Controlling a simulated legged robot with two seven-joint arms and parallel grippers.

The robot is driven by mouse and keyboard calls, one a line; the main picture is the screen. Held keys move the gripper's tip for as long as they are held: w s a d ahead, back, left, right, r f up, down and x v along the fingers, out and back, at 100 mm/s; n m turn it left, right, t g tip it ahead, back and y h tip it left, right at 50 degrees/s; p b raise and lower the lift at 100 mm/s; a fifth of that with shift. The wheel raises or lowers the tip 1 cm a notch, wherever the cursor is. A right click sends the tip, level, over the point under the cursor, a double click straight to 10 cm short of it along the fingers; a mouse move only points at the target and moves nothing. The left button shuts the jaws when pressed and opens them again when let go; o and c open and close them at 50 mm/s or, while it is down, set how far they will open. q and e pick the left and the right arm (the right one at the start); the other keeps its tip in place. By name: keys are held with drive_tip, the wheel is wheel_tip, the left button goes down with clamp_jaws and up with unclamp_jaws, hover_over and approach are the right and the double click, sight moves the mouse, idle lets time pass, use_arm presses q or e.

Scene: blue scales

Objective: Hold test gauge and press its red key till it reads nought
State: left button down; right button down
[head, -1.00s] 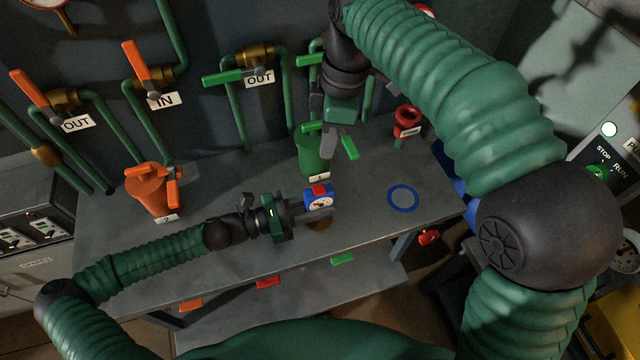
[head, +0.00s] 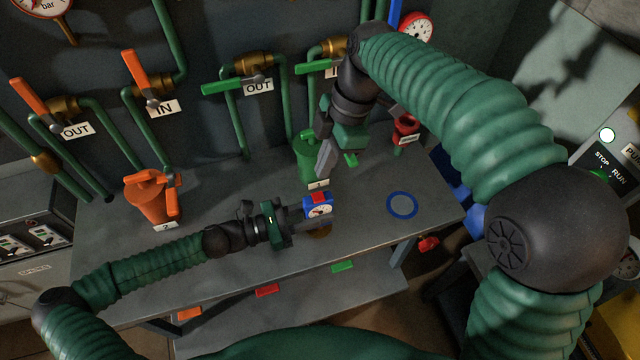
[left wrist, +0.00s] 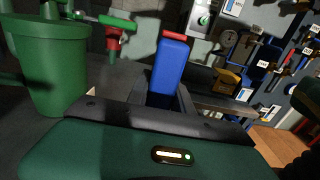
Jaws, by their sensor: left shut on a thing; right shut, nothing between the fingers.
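The test gauge is a small blue box (head: 308,211) with a white round dial and a red key (head: 319,197) on top. My left gripper (head: 312,214) is shut on it and holds it above the bench. In the left wrist view the gauge (left wrist: 170,66) stands upright between the fingers, its red key (left wrist: 175,36) on top and its dial out of sight. The needle is too small to read. My right gripper (head: 322,168) is shut and empty, pointing down above the gauge and apart from the key, in front of the green filter pot (head: 304,160).
An orange pot (head: 148,200) stands at the bench's left. A blue ring (head: 402,205) marks a clear part of the bench (head: 360,215). Green and orange valve handles stick out from the wall pipes behind.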

sight(316, 196)
drive_tip(key=x, duration=0.4)
drive_tip(key=d+x, duration=0.1)
drive_tip(key=x, duration=0.2)
drive_tip(key=shift+w+f, duration=0.15)
drive_tip(key=shift+f, duration=0.1)
